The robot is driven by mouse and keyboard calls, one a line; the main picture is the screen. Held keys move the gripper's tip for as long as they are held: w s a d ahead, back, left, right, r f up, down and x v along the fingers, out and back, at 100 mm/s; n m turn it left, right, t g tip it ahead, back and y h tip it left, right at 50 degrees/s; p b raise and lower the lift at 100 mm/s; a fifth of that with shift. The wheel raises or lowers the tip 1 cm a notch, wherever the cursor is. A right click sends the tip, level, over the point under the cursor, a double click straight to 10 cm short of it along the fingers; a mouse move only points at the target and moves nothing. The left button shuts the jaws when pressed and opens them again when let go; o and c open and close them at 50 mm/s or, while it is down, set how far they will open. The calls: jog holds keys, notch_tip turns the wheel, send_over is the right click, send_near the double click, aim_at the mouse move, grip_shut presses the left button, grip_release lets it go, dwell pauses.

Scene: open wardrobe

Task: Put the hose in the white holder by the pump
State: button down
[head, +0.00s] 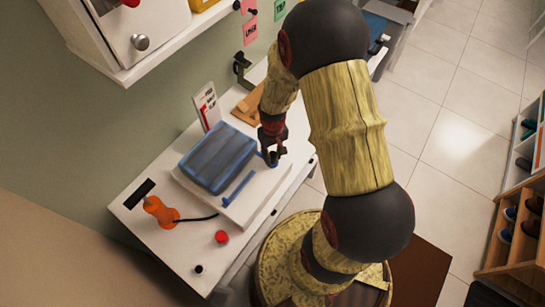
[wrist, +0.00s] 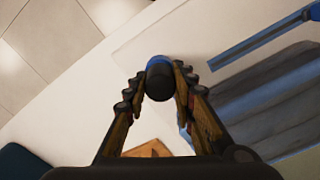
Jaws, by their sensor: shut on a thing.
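An orange pump (head: 160,211) stands at the left end of the white table. A thin black hose or cord (head: 199,218) runs from it to the right; its far end is not clear. My gripper (head: 272,152) is over the right part of the white slab, beside the blue folded bundle. In the wrist view its fingers (wrist: 160,82) are shut on a dark round cylinder (wrist: 159,84) with a blue collar behind it. I cannot tell whether this is the hose's end or a valve. I cannot make out a separate white holder by the pump.
The blue bundle (head: 217,158) lies on the white slab (head: 256,196), with a blue strip (head: 239,186) alongside. A red knob (head: 221,237) and small black knob (head: 199,269) are near the front edge. A sign (head: 207,105) stands behind.

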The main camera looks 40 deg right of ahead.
aim_at(273, 154)
jog(key=shift+r+p, duration=1.05)
jog(key=shift+r, duration=0.35)
dwell(0.9)
jog(key=shift+r+p, duration=1.4)
jog(key=shift+r, duration=0.45)
